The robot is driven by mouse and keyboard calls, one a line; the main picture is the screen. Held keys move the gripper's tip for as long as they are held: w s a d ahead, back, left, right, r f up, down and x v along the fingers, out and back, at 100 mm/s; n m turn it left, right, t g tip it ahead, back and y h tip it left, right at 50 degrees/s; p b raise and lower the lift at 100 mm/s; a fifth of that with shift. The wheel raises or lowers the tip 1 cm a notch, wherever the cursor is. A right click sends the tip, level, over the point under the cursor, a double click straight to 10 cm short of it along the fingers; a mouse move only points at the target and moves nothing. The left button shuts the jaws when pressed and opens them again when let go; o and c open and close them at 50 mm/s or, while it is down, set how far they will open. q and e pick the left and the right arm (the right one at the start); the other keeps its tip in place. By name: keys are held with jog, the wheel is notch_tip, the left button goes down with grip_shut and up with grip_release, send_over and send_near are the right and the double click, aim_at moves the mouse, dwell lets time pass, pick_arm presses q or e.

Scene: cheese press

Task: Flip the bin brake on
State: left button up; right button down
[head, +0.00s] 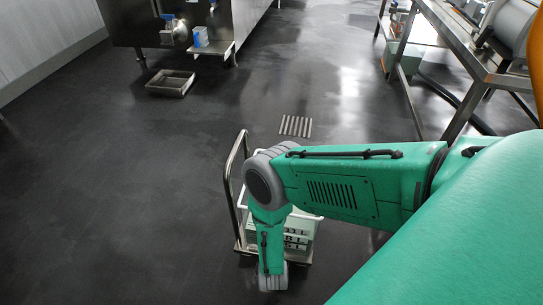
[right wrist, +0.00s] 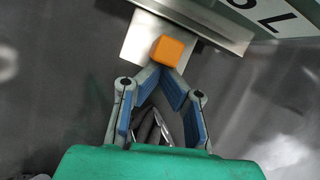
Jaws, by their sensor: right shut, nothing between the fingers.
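In the right wrist view an orange block-shaped knob (right wrist: 170,50), which looks like the brake's end, sits against a bare metal plate (right wrist: 136,42). My right gripper (right wrist: 163,72) has its blue-padded fingers closed together at the tips, with nothing between them. The tips are right by the knob's lower edge; I cannot tell if they touch it. A pale bin wall with dark lettering (right wrist: 278,14) is at the upper right. In the head view my right arm reaches down over a wheeled cart (head: 236,180) holding pale green crates (head: 302,228). The arm hides part of it. My left gripper is out of view.
A floor drain grate (head: 296,126) lies beyond the cart. A shallow metal tray (head: 170,82) is on the floor at the upper left, near a steel tank (head: 130,28). A steel table frame (head: 462,112) stands at the right. The dark floor at left is clear.

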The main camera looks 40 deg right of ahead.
jog(key=shift+w+d+r+p, duration=0.3)
jog(key=shift+w+d, duration=0.1)
jog(key=shift+w+d+f+p, duration=0.1)
jog(key=shift+w+d+p, duration=0.3)
jog(key=shift+d, duration=0.25)
jog(key=shift+w+d, duration=0.15)
